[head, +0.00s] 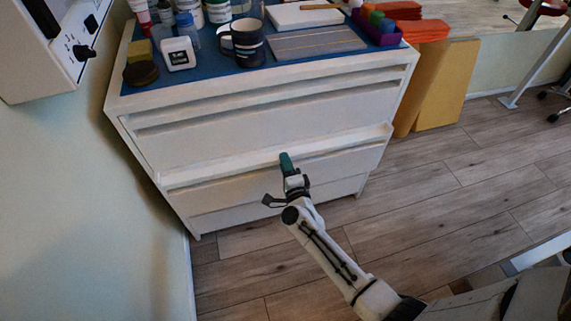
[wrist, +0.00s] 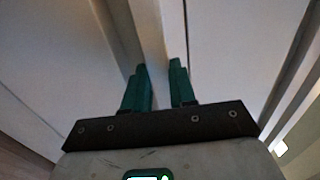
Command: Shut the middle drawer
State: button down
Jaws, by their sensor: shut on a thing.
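The white drawer cabinet (head: 215,128) stands against the wall in the head view. The middle drawer (head: 225,168) shows as a pale lip running across the front, and it seems to stand out a little from the cabinet face. How far it is out is hard to tell. My gripper (head: 285,158) is at this lip, near the middle of its width. In the wrist view my gripper (wrist: 159,68) has its two green fingers on either side of a narrow pale strip, shut on the drawer's edge. The drawer's inside is hidden.
Bottles, a dark mug (head: 247,44) and a purple tray (head: 378,34) stand on the blue cabinet top. Yellow boards (head: 446,85) lean at the cabinet's right. The wooden floor (head: 450,200) to the right is clear.

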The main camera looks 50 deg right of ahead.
jog(key=shift+f, duration=0.3)
jog(key=b+x, duration=0.1)
jog(key=x, duration=0.1)
jog(key=shift+w+d+f, duration=0.1)
jog(key=shift+w+d, duration=0.1)
jog(key=shift+w, duration=0.05)
jog(key=shift+w+d, duration=0.35)
jog(key=shift+w, duration=0.25)
jog(key=c, duration=1.3)
grip_release()
jog(key=o, duration=0.3)
jog(key=shift+w+d, duration=0.1)
jog(key=shift+d, duration=0.05)
jog(key=shift+r, duration=0.25)
jog(key=p+v, duration=0.2)
jog(key=v, duration=0.8)
jog(key=shift+s+a+p, duration=0.3)
jog(key=shift+p, duration=0.05)
